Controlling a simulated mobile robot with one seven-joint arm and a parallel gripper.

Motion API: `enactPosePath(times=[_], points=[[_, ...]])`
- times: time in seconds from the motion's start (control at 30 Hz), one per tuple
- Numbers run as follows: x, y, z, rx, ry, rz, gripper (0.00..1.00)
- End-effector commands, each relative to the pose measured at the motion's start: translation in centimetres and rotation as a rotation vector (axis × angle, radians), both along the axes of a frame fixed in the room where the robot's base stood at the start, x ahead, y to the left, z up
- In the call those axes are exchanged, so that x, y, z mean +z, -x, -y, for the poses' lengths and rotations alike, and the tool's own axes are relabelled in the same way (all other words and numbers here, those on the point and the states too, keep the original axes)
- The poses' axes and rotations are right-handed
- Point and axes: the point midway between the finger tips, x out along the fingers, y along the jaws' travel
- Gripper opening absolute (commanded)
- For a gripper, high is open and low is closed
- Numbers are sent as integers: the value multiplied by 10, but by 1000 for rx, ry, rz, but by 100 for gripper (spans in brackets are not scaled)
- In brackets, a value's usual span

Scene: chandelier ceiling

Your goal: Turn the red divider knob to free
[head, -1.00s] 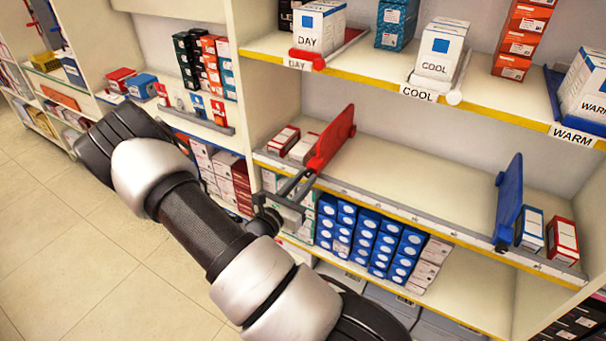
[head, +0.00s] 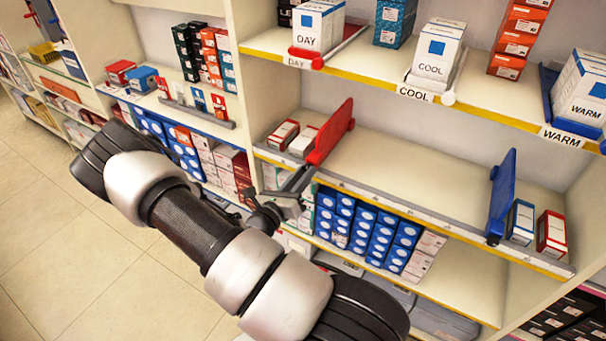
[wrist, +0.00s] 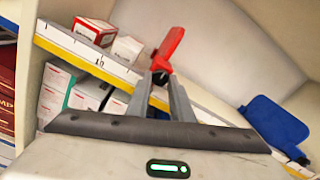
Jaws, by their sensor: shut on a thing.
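The red divider (head: 330,132) stands upright on the middle shelf, near its left end. In the wrist view the red divider (wrist: 170,45) rises just beyond my fingertips. My gripper (head: 303,178) reaches the shelf's front rail at the divider's foot. In the wrist view my gripper (wrist: 161,84) is shut on the small knob (wrist: 161,70) at the divider's front. The fingers hide most of the knob, so its pointing direction cannot be read. The blue divider (head: 501,195) stands near the right end of the same shelf.
Small boxes (head: 284,135) stand left of the red divider, and two more (head: 520,222) right of the blue one. The shelf (head: 420,165) between the dividers is empty. Blue boxes (head: 362,230) fill the shelf below. Labelled cartons (head: 437,50) stand above.

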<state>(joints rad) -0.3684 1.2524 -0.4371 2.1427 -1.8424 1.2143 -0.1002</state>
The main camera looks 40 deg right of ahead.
Motion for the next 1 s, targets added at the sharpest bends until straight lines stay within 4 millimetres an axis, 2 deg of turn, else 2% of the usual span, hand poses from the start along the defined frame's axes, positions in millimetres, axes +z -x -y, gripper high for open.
enactPosePath(times=[0.2,0.23,0.33,0.6,0.73,0.87,1.0], points=[[-1,0,-1,1,-1,-3,0],[-1,0,-1,2,0,-2,22],[0,0,-1,2,0,-2,39],[0,0,0,1,0,0,39],[0,2,-6,2,-1,0,39],[0,9,-25,5,-2,-1,39],[0,21,-55,6,-2,-2,39]])
